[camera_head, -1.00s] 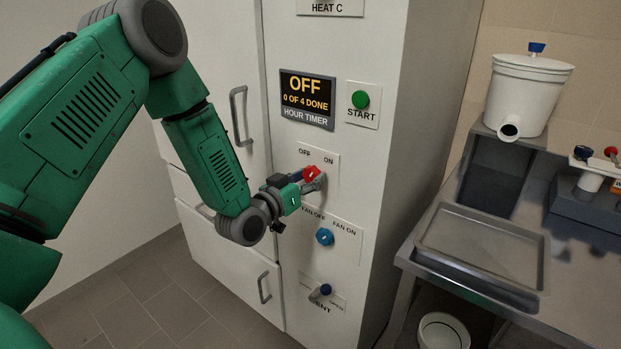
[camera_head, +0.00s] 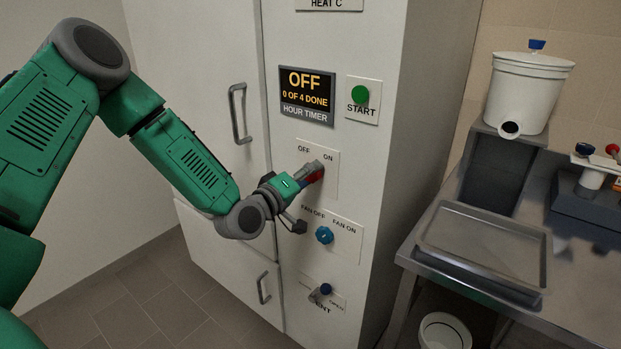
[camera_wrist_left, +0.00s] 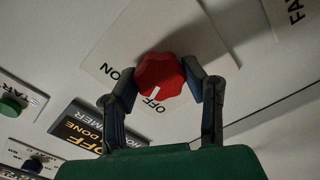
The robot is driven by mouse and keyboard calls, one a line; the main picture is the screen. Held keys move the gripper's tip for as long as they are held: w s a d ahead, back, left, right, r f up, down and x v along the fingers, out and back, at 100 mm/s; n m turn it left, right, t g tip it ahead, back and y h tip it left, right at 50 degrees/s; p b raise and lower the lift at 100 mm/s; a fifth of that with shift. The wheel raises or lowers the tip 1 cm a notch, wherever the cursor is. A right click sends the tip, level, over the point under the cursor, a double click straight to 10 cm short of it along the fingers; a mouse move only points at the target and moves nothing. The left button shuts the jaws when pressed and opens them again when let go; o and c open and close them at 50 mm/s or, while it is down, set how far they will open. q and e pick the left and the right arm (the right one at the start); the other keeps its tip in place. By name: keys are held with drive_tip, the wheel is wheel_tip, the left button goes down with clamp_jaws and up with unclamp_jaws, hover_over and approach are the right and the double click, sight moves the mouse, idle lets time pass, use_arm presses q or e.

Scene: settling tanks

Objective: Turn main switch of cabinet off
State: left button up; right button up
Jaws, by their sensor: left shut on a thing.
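The main switch is a red knob (camera_head: 317,177) on a white plate marked OFF and ON on the cabinet front (camera_head: 375,60). In the left wrist view the red knob (camera_wrist_left: 160,76) sits between both fingertips, and its white mark points toward the OFF label. My left gripper (camera_head: 314,172) is shut on the knob, with one finger on each side in the left wrist view (camera_wrist_left: 162,82). In the head view the fingers hide much of the knob. My right gripper is not in view.
Below the switch are a blue fan knob (camera_head: 324,235) and a blue-tipped vent lever (camera_head: 325,289). Above are a timer display (camera_head: 307,97) reading OFF and a green START button (camera_head: 361,95). A metal bench with a tray (camera_head: 483,243) stands right.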

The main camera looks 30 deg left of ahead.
use_arm(q)
drive_tip(key=shift+a+f+n+b, duration=0.15)
drive_tip(key=shift+n+b, duration=0.25)
drive_tip(key=shift+n, duration=0.9)
drive_tip(key=o, duration=1.1)
drive_tip(key=shift+a, duration=0.15)
drive_tip(key=s, duration=0.8)
drive_tip(key=s+a, duration=0.1)
drive_tip(key=s, duration=0.3)
drive_tip(key=shift+f, duration=0.1)
